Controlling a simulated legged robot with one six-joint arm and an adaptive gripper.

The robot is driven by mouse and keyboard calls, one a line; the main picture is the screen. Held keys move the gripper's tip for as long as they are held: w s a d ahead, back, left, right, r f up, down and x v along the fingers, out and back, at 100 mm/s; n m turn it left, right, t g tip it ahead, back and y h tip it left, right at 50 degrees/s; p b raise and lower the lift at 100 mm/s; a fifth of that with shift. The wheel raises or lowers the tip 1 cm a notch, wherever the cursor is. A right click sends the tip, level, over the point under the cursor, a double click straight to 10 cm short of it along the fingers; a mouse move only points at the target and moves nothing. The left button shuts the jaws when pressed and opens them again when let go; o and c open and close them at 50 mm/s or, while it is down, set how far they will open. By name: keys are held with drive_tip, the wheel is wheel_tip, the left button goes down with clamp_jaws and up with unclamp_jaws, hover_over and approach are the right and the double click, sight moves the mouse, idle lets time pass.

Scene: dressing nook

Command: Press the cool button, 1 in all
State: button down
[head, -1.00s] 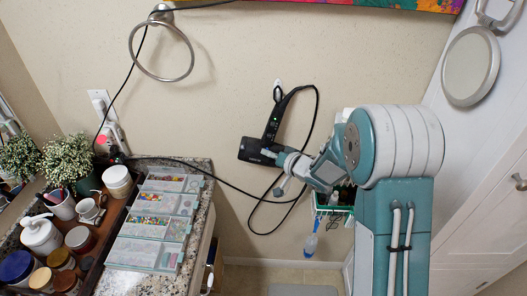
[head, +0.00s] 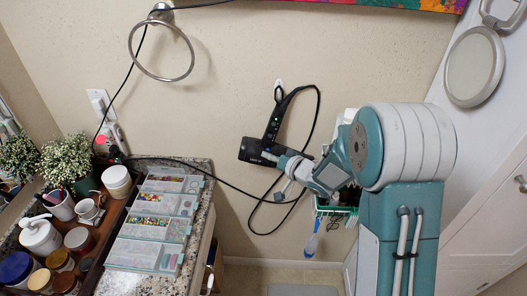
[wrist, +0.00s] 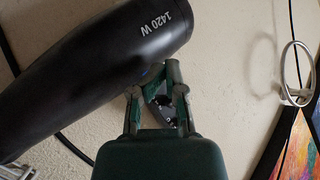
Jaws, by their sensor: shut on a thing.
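A black hair dryer (head: 250,150) hangs on the wall, its handle (head: 273,122) pointing up. Small green marks show on the handle, but I cannot make out which is the cool button. In the wrist view the dryer's barrel (wrist: 95,75), marked 1420 W, fills the upper left. My gripper (head: 270,154) is at the dryer's barrel, by the foot of the handle. In the wrist view my gripper (wrist: 157,82) has its fingers close together beside the barrel, with a dark part with small marks between them. The exact contact is partly hidden.
A black cord (head: 312,135) loops down right of the dryer. A towel ring (head: 161,77) is on the wall at upper left. A granite counter (head: 203,190) with trays and jars stands at left. A green-rimmed wall basket (head: 338,209) is below my arm.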

drive_tip(key=shift+s, duration=0.2)
drive_tip(key=shift+s+r, duration=0.2)
drive_tip(key=shift+s, duration=1)
drive_tip(key=shift+s+r, duration=0.15)
drive_tip(key=shift+s, duration=1.05)
drive_tip(key=s+d+r+m+h, duration=0.1)
drive_tip(key=s+d+r+h, duration=0.6)
drive_tip(key=d+r+h, duration=0.45)
drive_tip(key=s+d+r+g, duration=0.1)
drive_tip(key=s+d+g, duration=0.1)
drive_tip(key=s, duration=0.7)
drive_tip(key=s+d+r+g, duration=0.1)
drive_tip(key=s+d+g, duration=0.1)
drive_tip(key=s, duration=0.8)
drive_tip(key=shift+s+d+g, duration=0.3)
drive_tip(key=shift+g, duration=0.2)
